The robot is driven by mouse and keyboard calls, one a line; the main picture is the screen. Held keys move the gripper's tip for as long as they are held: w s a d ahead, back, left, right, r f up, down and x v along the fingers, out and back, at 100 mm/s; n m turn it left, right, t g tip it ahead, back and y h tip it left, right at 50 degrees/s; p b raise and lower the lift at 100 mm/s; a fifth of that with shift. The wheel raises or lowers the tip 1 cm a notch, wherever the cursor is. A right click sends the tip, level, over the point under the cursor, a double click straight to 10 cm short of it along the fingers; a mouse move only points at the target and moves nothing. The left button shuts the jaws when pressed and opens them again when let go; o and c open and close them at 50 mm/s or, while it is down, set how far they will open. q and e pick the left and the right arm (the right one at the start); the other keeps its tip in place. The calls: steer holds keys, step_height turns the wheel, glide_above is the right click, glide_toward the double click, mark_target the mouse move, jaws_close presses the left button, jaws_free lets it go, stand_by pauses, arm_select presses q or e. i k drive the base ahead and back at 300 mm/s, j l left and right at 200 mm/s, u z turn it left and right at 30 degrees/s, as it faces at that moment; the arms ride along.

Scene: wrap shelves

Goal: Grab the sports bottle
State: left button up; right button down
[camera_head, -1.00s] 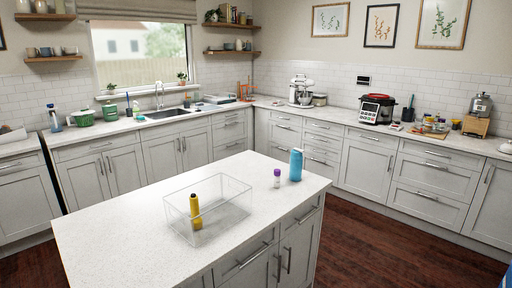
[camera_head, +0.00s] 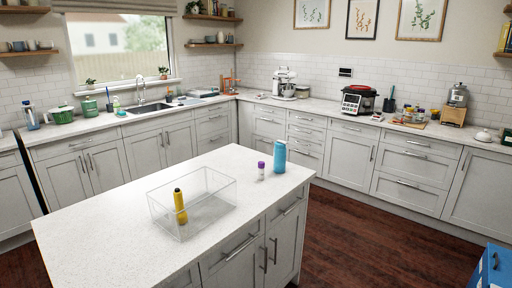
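A blue sports bottle (camera_head: 279,157) stands upright on the white-topped kitchen island (camera_head: 110,228), near its far right corner. A small white bottle with a purple cap (camera_head: 261,171) stands just left of it. A clear open bin (camera_head: 215,196) sits on the island further left, with a yellow bottle with a dark top (camera_head: 180,206) inside it. Neither of my grippers shows in the head view.
Dark wood floor (camera_head: 400,225) lies open to the right of the island. A blue box-like object (camera_head: 492,268) stands at the lower right edge. Counters with a red-lidded cooker (camera_head: 358,99) and a mixer (camera_head: 284,82) line the back wall.

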mark_target(279, 158)
steer(key=i+l+u, duration=0.1)
steer(key=i+l, duration=0.25)
steer(key=l, duration=0.15)
steer(key=i+l+u, duration=0.15)
steer(key=i+l, duration=0.2)
steer(key=l, duration=0.15)
